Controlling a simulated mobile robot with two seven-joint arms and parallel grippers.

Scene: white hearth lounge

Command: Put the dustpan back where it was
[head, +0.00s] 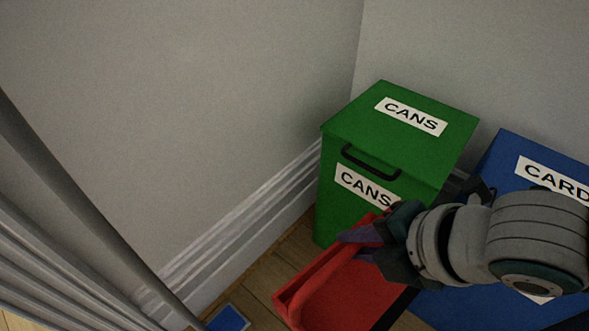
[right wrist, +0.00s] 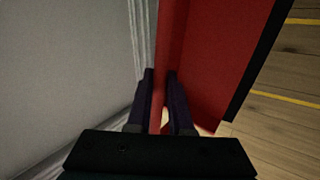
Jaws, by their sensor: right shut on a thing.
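The red dustpan (head: 345,290) is in the lower middle of the head view, in front of the green bin. My right gripper (head: 362,245) is shut on the dustpan's upright red edge. In the right wrist view, the two dark fingers (right wrist: 161,95) pinch a thin red wall of the dustpan (right wrist: 215,60), whose black lip faces right. The dustpan's lower end is hidden in both views, so I cannot tell whether it touches the floor. My left gripper is not in view.
A green CANS bin (head: 400,140) stands in the wall corner. A blue bin labelled CARD... (head: 500,165) stands right of it, partly behind my right arm. A grey curtain (head: 50,240) hangs at left. A blue item (head: 228,318) lies on the wooden floor (head: 270,280) by the white baseboard.

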